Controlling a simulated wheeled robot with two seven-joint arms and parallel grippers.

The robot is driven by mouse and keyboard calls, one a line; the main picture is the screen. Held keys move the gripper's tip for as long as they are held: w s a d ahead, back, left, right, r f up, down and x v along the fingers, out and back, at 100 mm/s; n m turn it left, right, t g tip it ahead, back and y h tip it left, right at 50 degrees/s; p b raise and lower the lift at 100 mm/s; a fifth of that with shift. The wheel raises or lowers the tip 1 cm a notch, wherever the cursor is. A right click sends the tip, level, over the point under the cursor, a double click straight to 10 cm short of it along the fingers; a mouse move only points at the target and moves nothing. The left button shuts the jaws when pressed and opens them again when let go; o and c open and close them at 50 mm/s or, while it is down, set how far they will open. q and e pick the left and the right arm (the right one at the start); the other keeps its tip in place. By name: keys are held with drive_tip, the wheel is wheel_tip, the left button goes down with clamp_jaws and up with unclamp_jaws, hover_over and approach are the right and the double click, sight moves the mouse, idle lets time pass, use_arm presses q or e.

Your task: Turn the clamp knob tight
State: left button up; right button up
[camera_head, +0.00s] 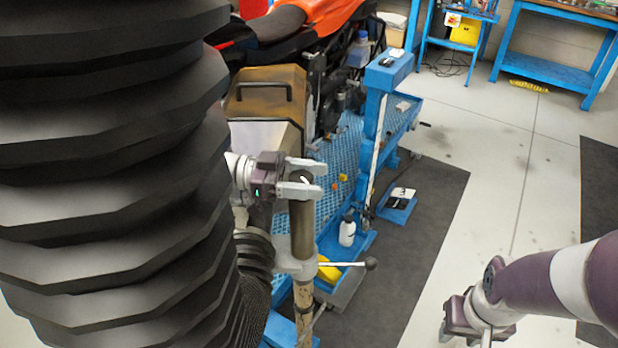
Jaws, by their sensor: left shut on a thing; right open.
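A grey clamp collar (297,265) sits around an upright brown post (303,230) left of centre. A thin metal lever with a small black ball end (371,263) sticks out to the right of the collar. My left gripper (306,178) is at the top of the post, well above the lever. Its two light fingers are shut on the dark top of the post (301,179), which they partly hide. I cannot tell whether this top is the clamp knob. My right gripper (482,328) is open at the lower right, apart from the post and partly cut off by the frame.
A motorcycle (285,25) with a brown case (268,92) stands behind the post on a blue lift (330,165). A white bottle (347,231) stands right of the post. Blue workbenches (545,68) are at the back.

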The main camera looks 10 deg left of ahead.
use_arm(q)
drive_tip(key=o, duration=1)
drive_tip(key=shift+c, duration=0.2)
drive_tip(key=shift+d, duration=0.2)
drive_tip(key=a+b, duration=0.1)
drive_tip(key=a, duration=0.6)
drive_tip(key=shift+s+a+b, duration=0.25)
drive_tip(key=shift+b, duration=0.1)
drive_tip(key=shift+r, duration=0.1)
